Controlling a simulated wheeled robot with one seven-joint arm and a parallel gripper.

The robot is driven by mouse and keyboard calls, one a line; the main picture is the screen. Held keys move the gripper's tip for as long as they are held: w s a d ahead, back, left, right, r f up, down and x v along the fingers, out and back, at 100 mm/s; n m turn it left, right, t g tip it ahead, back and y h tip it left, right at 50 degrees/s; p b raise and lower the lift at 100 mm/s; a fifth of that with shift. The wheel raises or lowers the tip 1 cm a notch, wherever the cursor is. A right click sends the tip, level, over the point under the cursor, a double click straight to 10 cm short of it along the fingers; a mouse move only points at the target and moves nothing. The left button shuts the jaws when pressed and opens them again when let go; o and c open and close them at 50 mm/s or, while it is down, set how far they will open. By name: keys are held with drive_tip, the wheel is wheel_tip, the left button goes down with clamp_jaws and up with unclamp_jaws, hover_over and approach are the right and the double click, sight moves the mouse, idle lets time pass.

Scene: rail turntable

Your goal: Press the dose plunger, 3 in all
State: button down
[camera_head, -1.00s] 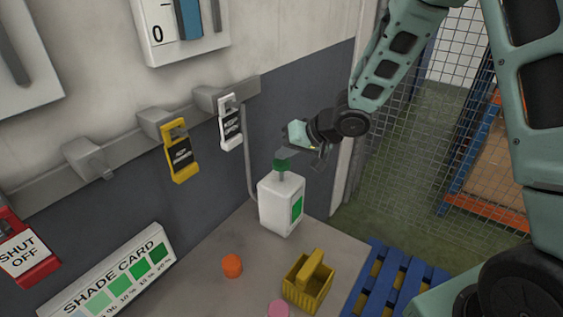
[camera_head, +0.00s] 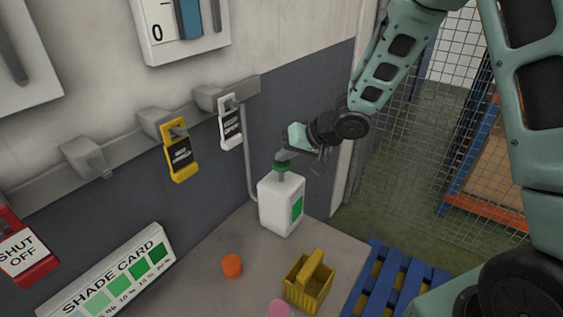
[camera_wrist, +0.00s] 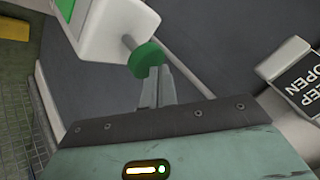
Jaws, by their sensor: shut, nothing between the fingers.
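A white dose bottle (camera_head: 279,207) with a green label stands on the table's back corner. Its plunger, a green cap (camera_head: 282,166) on a thin grey stem, rises from the top. My gripper (camera_head: 284,156) is shut and empty, with its fingertips at the top of the cap. In the wrist view the closed fingers (camera_wrist: 157,82) point at the cap (camera_wrist: 147,61) and overlap its edge; whether they press on it I cannot tell. The stem (camera_wrist: 130,43) and bottle (camera_wrist: 115,25) show beyond, with a length of stem visible.
An orange piece (camera_head: 232,266), a yellow basket (camera_head: 307,283) and a pink disc (camera_head: 279,309) are on the table. A shade card (camera_head: 110,275) stands left. Yellow (camera_head: 179,155) and white (camera_head: 230,123) tags hang on the wall rail. A mesh fence (camera_head: 405,150) is at right.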

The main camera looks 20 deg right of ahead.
sight(286, 163)
drive_tip(key=shift+f+b, duration=0.45)
drive_tip(key=shift+f, duration=0.6)
idle(0.8)
drive_tip(key=shift+r, duration=0.15)
drive_tip(key=shift+r+p, duration=1.65)
drive_tip(key=shift+p, duration=0.5)
wheel_tip(286, 163, up, 5)
drive_tip(key=p, duration=0.5)
drive_tip(key=shift+p, duration=0.35)
drive_tip(key=shift+d, duration=0.1)
idle(1.0)
